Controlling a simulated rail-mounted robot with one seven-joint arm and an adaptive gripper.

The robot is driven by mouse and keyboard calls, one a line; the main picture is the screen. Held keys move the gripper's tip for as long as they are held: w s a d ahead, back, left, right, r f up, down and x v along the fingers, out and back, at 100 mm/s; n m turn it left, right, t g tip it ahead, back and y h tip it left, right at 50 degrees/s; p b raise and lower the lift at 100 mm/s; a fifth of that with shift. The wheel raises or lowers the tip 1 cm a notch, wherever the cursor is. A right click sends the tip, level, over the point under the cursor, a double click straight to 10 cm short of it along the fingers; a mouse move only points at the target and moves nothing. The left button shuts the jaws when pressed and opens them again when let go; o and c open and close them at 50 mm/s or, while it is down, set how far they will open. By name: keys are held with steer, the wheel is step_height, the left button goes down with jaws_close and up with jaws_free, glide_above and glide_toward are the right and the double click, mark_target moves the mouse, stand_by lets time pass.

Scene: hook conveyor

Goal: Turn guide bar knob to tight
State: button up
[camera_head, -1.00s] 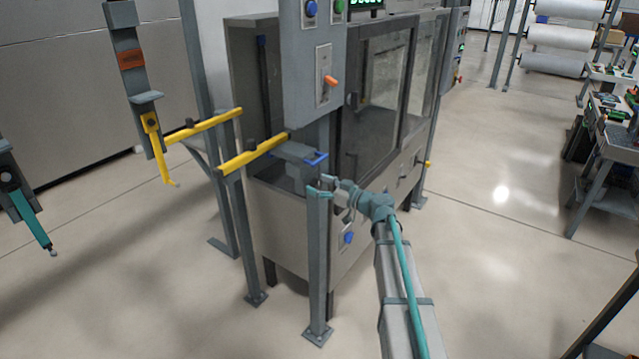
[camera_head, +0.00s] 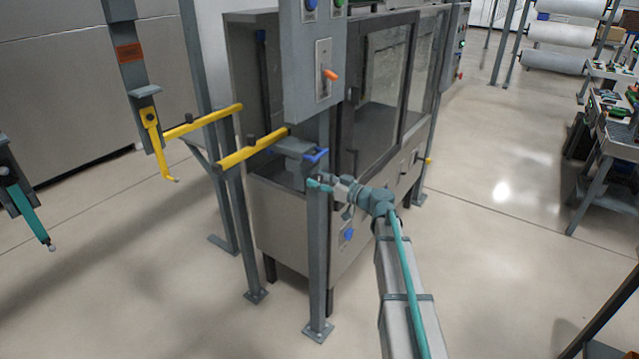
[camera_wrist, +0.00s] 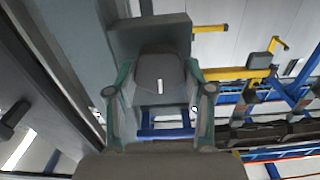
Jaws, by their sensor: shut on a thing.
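The knob (camera_wrist: 160,75) is a dark grey rounded block with a short white mark, in the middle of the wrist view. It sits in front of a larger grey box (camera_wrist: 150,35). The two teal fingers of my gripper (camera_wrist: 160,88) stand on either side of the knob and are shut on it. The white mark points along the picture's vertical. The knob itself cannot be made out there.
Two yellow guide bars (camera_head: 252,148) with dark knobs lie left of my gripper. A grey control box (camera_head: 313,65) with an orange lever (camera_head: 331,75) hangs above. The machine cabinet (camera_head: 285,230) stands close behind the post (camera_head: 318,260). Open floor (camera_head: 490,260) lies to the right.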

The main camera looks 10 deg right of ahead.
steer(key=m+b, duration=0.8)
steer(key=shift+w+d+f, duration=0.1)
steer(key=shift+d+f, duration=0.05)
steer(key=shift+f, duration=0.05)
steer(key=m+b, duration=0.1)
steer(key=m, duration=0.3)
steer(key=shift+m, duration=0.3)
steer(key=m, duration=0.4)
steer(key=m+p, duration=0.2)
steer(key=m, duration=0.3)
steer(key=shift+f, duration=0.15)
steer(key=shift+f+m+p, duration=0.15)
steer(key=shift+m+p, duration=2.25)
steer(key=shift+m, duration=1)
steer(key=shift+f+m+p, duration=0.1)
steer(key=shift+m+p, duration=2.3)
steer(key=shift+m, duration=1)
